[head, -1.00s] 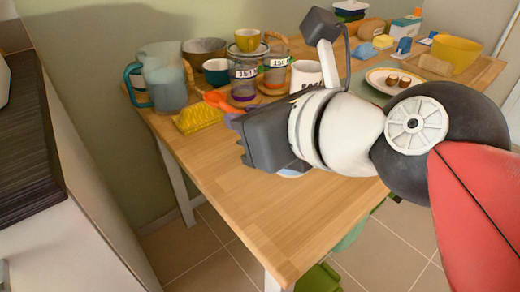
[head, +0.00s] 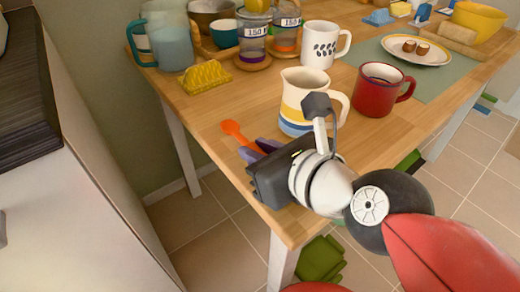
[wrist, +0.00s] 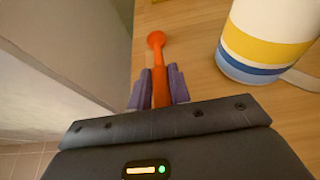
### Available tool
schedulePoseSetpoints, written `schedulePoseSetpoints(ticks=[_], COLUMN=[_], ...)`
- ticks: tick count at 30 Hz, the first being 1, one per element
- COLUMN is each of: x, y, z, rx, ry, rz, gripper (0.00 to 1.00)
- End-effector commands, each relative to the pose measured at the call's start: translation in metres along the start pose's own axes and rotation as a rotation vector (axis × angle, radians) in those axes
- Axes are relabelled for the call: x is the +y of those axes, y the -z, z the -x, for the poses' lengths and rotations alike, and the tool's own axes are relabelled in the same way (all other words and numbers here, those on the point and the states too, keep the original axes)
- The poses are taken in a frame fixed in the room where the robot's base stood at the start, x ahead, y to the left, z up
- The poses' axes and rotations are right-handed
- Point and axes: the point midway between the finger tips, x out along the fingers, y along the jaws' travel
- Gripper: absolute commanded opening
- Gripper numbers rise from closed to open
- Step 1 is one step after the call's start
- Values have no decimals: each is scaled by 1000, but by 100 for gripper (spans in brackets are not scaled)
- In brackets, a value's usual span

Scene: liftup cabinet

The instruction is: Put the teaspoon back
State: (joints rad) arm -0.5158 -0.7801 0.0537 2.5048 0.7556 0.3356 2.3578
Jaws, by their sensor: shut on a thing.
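The orange teaspoon (head: 237,132) is in my gripper (head: 258,150), near the left edge of the wooden table. Its rounded orange end points away from my gripper. In the wrist view the teaspoon (wrist: 156,45) runs straight out between the purple fingers of my gripper (wrist: 160,88), which are shut on its shaft. The rest of the shaft is hidden by the fingers and the gripper body. I cannot tell whether the teaspoon touches the tabletop or is just above it.
A striped mug (head: 300,95) stands close behind my gripper, with a red mug (head: 380,90) to its right. A yellow textured object (head: 205,76), a blue pitcher (head: 168,40) and jars (head: 250,40) stand further back. A dark counter (head: 22,95) is at left.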

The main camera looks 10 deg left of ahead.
Motion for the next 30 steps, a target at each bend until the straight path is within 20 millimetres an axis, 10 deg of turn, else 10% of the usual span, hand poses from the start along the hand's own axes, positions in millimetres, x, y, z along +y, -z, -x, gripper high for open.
schedulePoseSetpoints(ticks=[7, 8, 12, 23, 30], x=[0, 0, 0, 0, -2], y=[4, 2, 2, -3, -4], z=[-2, -1, -1, 1, 37], rx=[0, 0, 0, 0, -7], ry=[1, 0, 0, -1, 6], rz=[0, 0, 0, 0, -1], gripper=[0, 23, 41, 41, 41])
